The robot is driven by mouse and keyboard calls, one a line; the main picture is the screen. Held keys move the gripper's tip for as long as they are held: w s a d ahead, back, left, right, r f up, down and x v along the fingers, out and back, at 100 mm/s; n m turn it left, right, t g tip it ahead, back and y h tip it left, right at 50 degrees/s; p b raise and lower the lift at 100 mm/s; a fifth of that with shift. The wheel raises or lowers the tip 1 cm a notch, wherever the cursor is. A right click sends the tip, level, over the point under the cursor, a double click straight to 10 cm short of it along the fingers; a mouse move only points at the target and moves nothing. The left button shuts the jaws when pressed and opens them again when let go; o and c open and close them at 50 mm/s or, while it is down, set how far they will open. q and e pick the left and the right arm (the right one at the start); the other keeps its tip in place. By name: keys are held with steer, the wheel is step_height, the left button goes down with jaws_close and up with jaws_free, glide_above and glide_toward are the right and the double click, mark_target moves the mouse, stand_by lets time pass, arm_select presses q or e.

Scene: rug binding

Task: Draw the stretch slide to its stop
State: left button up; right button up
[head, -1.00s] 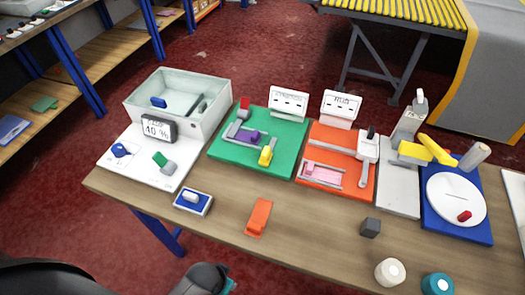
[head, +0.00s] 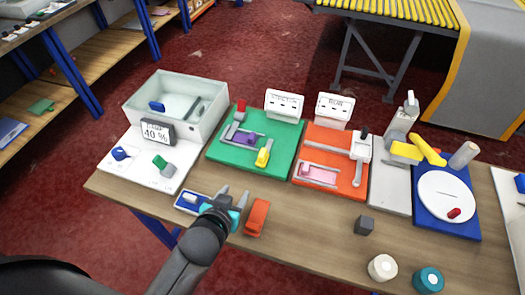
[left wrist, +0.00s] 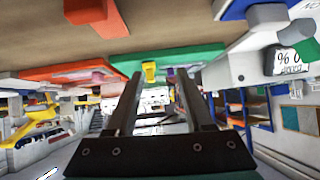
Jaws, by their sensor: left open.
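The green board (head: 222,165) lies in the middle of the table, with a white sign (head: 284,104) at its back edge whose blurred word seems to read STRETCH. On the board are a yellow block (head: 263,157), a purple piece (head: 244,138), grey rails and a red-topped post (head: 241,108). I cannot tell which part is the slide. My left gripper (head: 233,194) is open and empty, in front of the board near the table's front edge. In the left wrist view the yellow block (left wrist: 150,70) shows between the open fingers (left wrist: 160,88), beyond them. My right gripper is not in view.
A blue block with a white handle (head: 187,201) lies just left of my left gripper. An orange block (head: 257,218) stands just right of it. A white bin (head: 192,117) stands at the back left.

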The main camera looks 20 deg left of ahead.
mark_target(262, 154)
arm_select(q)
steer(key=w+f+t+b, duration=0.1)
steer(key=w, duration=0.4)
steer(key=w+d+f+t, duration=0.1)
steer(key=w, duration=0.5)
steer(key=w+d+f+h+b, duration=0.1)
steer(key=w, duration=0.4)
steer(key=shift+w+d+t+b, duration=0.2)
steer(key=shift+w+t+b, duration=0.1)
steer(key=shift+t, duration=0.1)
jaws_close()
stand_by(1.1)
